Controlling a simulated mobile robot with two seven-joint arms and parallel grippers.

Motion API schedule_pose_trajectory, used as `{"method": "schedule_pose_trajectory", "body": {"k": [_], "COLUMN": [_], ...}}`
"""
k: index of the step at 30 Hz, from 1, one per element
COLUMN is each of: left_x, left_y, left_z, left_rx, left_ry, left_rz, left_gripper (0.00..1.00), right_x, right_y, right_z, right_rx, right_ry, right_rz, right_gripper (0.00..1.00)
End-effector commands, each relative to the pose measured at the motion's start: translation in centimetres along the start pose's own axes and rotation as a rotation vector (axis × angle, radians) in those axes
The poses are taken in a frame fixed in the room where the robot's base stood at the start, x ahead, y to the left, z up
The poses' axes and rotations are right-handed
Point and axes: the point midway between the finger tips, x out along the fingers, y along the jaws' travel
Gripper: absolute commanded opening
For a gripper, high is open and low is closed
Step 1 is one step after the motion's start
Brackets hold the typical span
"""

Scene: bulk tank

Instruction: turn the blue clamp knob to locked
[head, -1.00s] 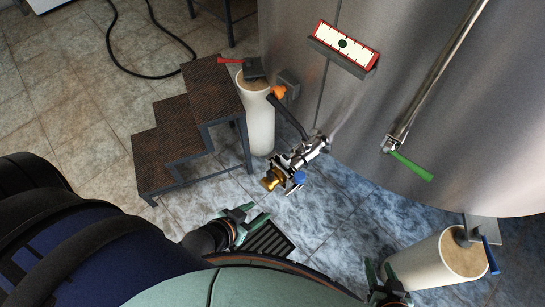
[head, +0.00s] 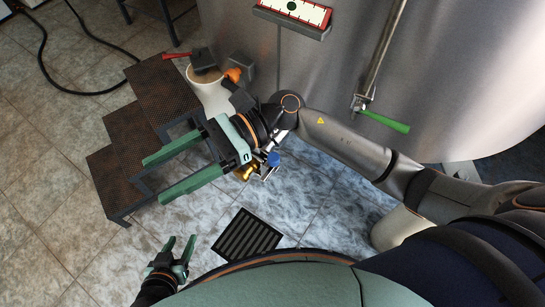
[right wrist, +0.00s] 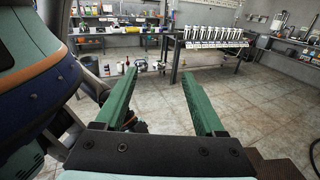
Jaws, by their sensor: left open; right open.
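The blue clamp knob (head: 274,158) sits on the metal outlet fitting low at the front of the tank, beside a brass-coloured part (head: 245,173). Much of the fitting is hidden behind my right gripper and wrist. My right gripper (head: 156,180) is open and empty, its two green fingers pointing left over the steps, away from the knob. The same open fingers show in the right wrist view (right wrist: 159,75), facing the room. My left gripper (head: 180,248) is open and empty, low over the floor, left of the drain grate and apart from the knob.
Brown steps (head: 150,130) stand left of the fitting, under my right fingers. The steel tank (head: 330,70) carries a green lever (head: 386,122) and a white gauge (head: 295,10). A floor drain (head: 248,235) lies below. Benches (right wrist: 205,45) stand far off.

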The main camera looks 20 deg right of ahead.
Motion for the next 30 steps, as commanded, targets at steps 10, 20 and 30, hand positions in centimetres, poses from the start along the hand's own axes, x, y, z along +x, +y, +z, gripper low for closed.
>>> {"method": "schedule_pose_trajectory", "body": {"k": [10,20,30], "left_x": [2.1,2.3,2.2], "left_y": [-0.1,0.1,0.1], "left_z": [1.3,1.4,1.3], "left_rx": [0.006,0.007,0.007], "left_ry": [0.004,0.004,0.007], "left_rz": [0.005,0.010,0.011], "left_gripper": [0.52,0.52,0.52], "right_x": [-13.7,-21.6,-21.4], "right_y": [-2.8,-5.1,-5.1], "right_z": [-11.5,-11.0,-17.2], "right_rx": [-0.863,-0.941,-0.938], "right_ry": [1.044,1.370,1.364], "right_rz": [0.655,0.901,0.901], "right_gripper": [0.71,0.71,0.71]}}
